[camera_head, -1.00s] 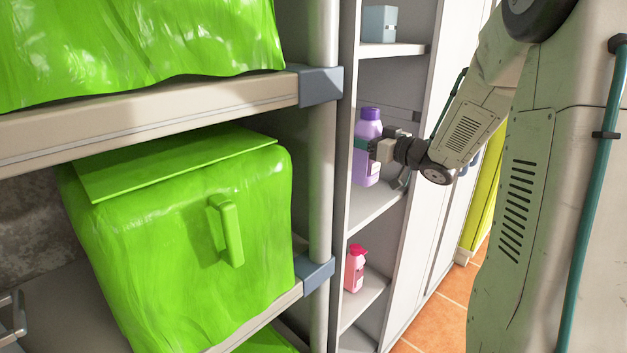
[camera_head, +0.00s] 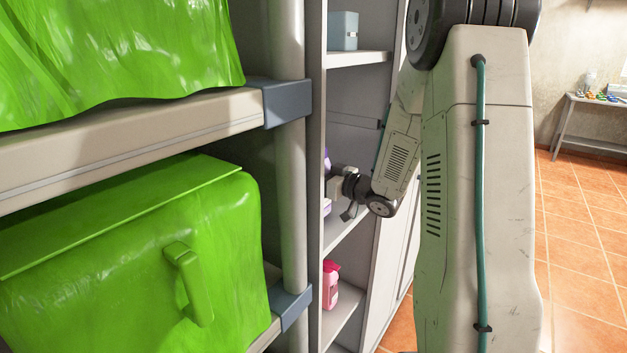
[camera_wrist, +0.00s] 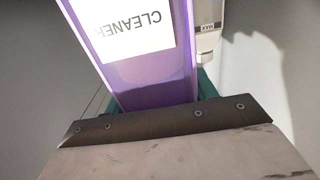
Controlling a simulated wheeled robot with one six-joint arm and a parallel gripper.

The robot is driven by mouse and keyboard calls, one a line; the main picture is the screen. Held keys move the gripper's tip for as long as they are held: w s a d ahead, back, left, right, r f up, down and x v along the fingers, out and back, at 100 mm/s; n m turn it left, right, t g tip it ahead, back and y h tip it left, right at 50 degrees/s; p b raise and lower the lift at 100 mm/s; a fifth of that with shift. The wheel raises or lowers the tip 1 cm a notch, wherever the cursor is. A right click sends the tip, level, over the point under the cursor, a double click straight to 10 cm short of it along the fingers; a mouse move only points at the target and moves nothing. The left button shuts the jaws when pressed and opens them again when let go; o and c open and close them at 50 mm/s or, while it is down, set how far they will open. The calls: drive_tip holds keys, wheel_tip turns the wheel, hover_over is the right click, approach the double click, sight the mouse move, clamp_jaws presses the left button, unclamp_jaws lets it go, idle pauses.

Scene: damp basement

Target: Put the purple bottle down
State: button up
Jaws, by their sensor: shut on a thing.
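The purple bottle (camera_head: 327,207) is at the middle shelf (camera_head: 345,228) of the tall grey cabinet, mostly hidden behind the cabinet's side wall in the head view. In the wrist view the purple bottle (camera_wrist: 155,85) fills the middle, with a white label reading CLEANER. My gripper (camera_head: 335,186) reaches into the cabinet and is shut on the bottle, with teal finger parts on both sides of it in the wrist view. I cannot tell whether the bottle's base touches the shelf.
A pink bottle (camera_head: 330,285) stands on the lower shelf and a blue-grey box (camera_head: 343,31) on the upper one. A white container (camera_wrist: 207,35) shows behind the bottle. A rack with green-wrapped bins (camera_head: 120,265) stands close at left. Tiled floor (camera_head: 575,235) is open at right.

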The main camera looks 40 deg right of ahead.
drive_tip(key=shift+f, duration=0.65)
drive_tip(key=shift+f, duration=0.1)
drive_tip(key=o, duration=1.2)
drive_tip(key=v, duration=1.2)
